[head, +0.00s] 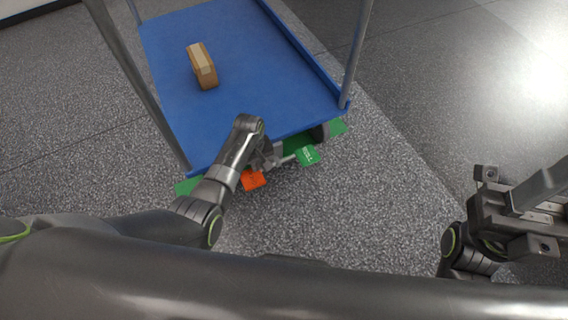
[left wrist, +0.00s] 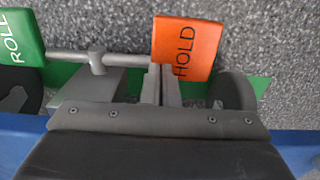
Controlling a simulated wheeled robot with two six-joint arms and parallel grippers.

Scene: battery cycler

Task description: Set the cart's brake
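The cart (head: 235,45) has a blue deck and grey posts. At its near edge is a brake bar with an orange HOLD pedal (head: 253,179) and a green ROLL pedal (head: 308,155). My left gripper (head: 268,163) is at the cart's near edge, just beside the orange pedal. In the left wrist view its fingers (left wrist: 164,80) are close together with nothing seen between them, at the lower edge of the HOLD pedal (left wrist: 185,42). I cannot tell whether they touch it. The ROLL pedal (left wrist: 20,35) is at the upper left there. My right gripper (head: 515,208) is open and empty, away to the right.
A small brown box (head: 202,66) stands on the deck. A green floor marking (head: 338,127) shows under the cart's near edge. Dark wheels (left wrist: 234,92) show beneath the cart. The speckled grey floor (head: 350,210) between the cart and my right gripper is clear.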

